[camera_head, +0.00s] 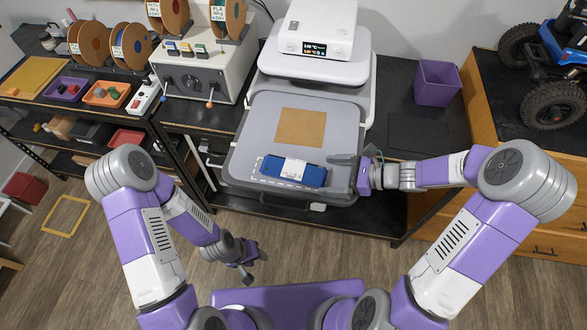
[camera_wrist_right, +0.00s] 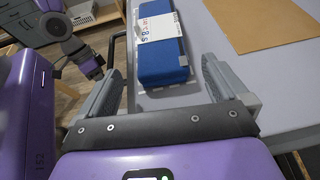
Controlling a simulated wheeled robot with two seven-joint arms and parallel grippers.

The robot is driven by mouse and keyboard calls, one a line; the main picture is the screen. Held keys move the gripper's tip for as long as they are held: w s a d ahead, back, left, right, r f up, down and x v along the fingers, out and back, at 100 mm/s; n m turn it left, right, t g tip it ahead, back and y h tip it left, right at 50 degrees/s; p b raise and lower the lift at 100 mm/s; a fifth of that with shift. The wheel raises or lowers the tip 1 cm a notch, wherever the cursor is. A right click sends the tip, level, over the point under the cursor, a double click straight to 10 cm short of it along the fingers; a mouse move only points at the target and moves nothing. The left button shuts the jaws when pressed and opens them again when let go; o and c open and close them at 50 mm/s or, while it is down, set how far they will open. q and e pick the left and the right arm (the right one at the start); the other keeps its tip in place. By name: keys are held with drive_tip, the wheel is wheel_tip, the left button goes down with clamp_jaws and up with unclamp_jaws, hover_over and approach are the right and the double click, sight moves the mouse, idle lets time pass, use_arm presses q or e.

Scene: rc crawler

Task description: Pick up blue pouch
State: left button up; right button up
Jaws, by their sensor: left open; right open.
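The blue pouch (camera_head: 293,171) lies on the grey tray (camera_head: 240,153), near its front edge, with a white label band around its middle. It lies over a dashed white outline. In the right wrist view the pouch (camera_wrist_right: 163,62) is ahead of the jaws. My right gripper (camera_head: 345,166) is open just right of the pouch's right end, and the fingers (camera_wrist_right: 165,90) show empty and spread on either side of the pouch's line. My left gripper (camera_head: 250,262) hangs low over the floor, in front of the bench, open and away from the pouch.
A brown square (camera_head: 301,127) lies on the tray behind the pouch. A white device (camera_head: 318,28) with a display stands at the back. A purple bin (camera_head: 436,83) stands at the right. A shelf with spools (camera_head: 93,44) and small trays is at the left.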

drive_tip(key=x, duration=0.3)
drive_tip(key=shift+d+f, duration=0.1)
drive_tip(key=c, duration=1)
drive_tip(key=shift+w, duration=0.1)
